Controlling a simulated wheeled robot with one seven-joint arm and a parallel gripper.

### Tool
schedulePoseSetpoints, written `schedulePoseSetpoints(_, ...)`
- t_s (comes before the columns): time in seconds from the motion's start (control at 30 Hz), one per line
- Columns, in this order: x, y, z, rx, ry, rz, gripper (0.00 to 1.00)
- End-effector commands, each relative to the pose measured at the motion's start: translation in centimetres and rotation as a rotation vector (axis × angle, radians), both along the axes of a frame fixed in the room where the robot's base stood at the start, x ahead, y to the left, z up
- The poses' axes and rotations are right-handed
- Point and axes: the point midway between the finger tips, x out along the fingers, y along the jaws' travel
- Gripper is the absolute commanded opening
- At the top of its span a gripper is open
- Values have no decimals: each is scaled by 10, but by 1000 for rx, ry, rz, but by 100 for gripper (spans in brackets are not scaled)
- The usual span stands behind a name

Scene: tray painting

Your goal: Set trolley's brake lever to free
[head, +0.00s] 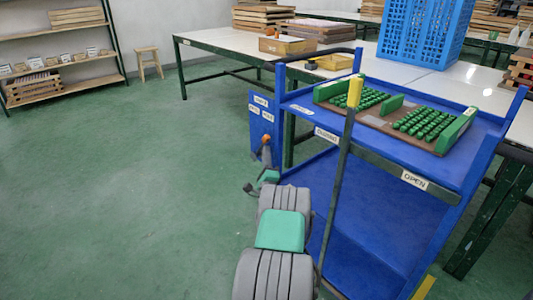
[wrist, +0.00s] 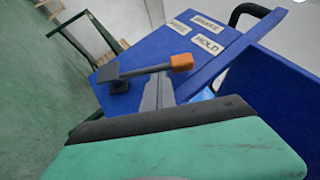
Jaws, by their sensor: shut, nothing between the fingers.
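The blue trolley (head: 365,210) stands right of centre in the head view. Its brake plate (head: 262,125) is on the near left end, with BRAKE, FREE and HOLD labels. The brake lever (wrist: 145,71) is a dark bar with an orange knob (wrist: 181,62). In the wrist view the knob is just below the HOLD label (wrist: 208,44), apart from the FREE label (wrist: 177,27). My gripper (wrist: 158,92) is shut and empty, its grey fingers close by the lever bar. Whether they touch it I cannot tell. In the head view the orange knob (head: 266,141) shows beyond my arm.
A tall dark lever with a yellow grip (head: 355,92) stands in front of the trolley, near CLOSED and OPEN labels. Green racks (head: 457,130) lie on its top shelf. A white table (head: 225,40) with a blue crate (head: 425,28) stands behind. The floor at left is clear.

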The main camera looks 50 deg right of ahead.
Motion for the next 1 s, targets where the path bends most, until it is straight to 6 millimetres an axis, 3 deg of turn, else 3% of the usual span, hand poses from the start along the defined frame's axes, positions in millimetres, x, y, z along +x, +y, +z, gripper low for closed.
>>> schedulePoseSetpoints(0.73, 1, -1, 9, 19, 81, -1, 0)
schedulePoseSetpoints(1.0, 3, -3, 22, 37, 169, -1, 0)
